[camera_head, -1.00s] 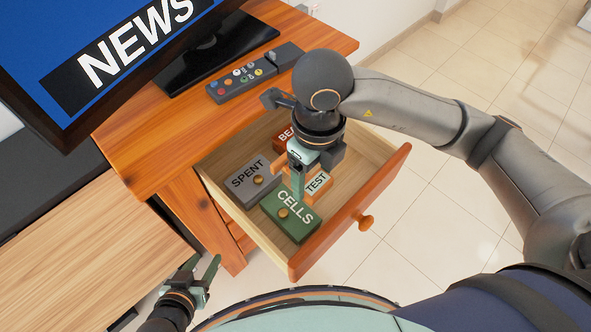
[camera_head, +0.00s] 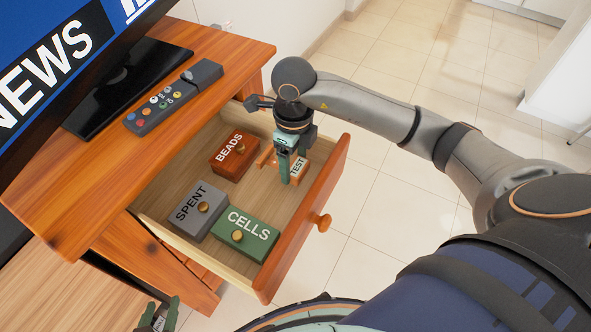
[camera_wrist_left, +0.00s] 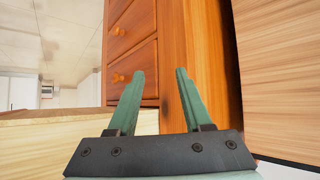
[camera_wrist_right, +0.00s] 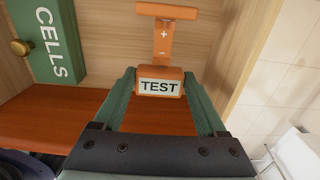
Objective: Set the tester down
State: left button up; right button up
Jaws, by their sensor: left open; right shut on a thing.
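The tester is an orange T-shaped piece with a TEST label. In the head view the tester (camera_head: 299,167) is at the drawer's right side, near the front panel, partly hidden by my right gripper (camera_head: 286,178). In the right wrist view the tester (camera_wrist_right: 160,76) sits between the fingertips of my right gripper (camera_wrist_right: 158,84), which is shut on it. I cannot tell whether it touches the drawer floor. My left gripper (camera_wrist_left: 158,82) is open and empty, outside the drawer; only its tips show at the head view's bottom edge.
The open drawer (camera_head: 155,201) also holds a red BEADS box (camera_head: 238,160), a grey SPENT box (camera_head: 186,214) and a green CELLS box (camera_head: 262,232). Bare floor shows between BEADS and CELLS. A remote (camera_head: 150,116) and the NEWS screen (camera_head: 50,60) stand on the cabinet top.

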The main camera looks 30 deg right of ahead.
aim_at(295, 163)
jog(key=f, duration=0.3)
jog(key=shift+w+d+f+b, duration=0.2)
jog(key=shift+d+f+b, duration=0.1)
jog(key=shift+f+b, duration=0.1)
pick_arm(q)
jog(key=w+r+t, duration=0.1)
jog(key=w+r, duration=0.1)
jog(key=r, duration=0.1)
jog(key=w+r+t, duration=0.1)
jog(key=shift+w+r+m+t, duration=0.25)
jog(key=shift+r+m+t, duration=0.05)
jog(key=shift+r, duration=0.1)
jog(key=shift+w+r, duration=0.15)
jog(key=shift+r, duration=0.1)
pick_arm(e)
jog(key=shift+f, duration=0.15)
jog(key=o, duration=1)
pick_arm(q)
jog(key=shift+w+r, duration=0.1)
jog(key=shift+r, duration=0.1)
pick_arm(e)
jog(key=o, duration=0.4)
jog(key=shift+o, duration=0.2)
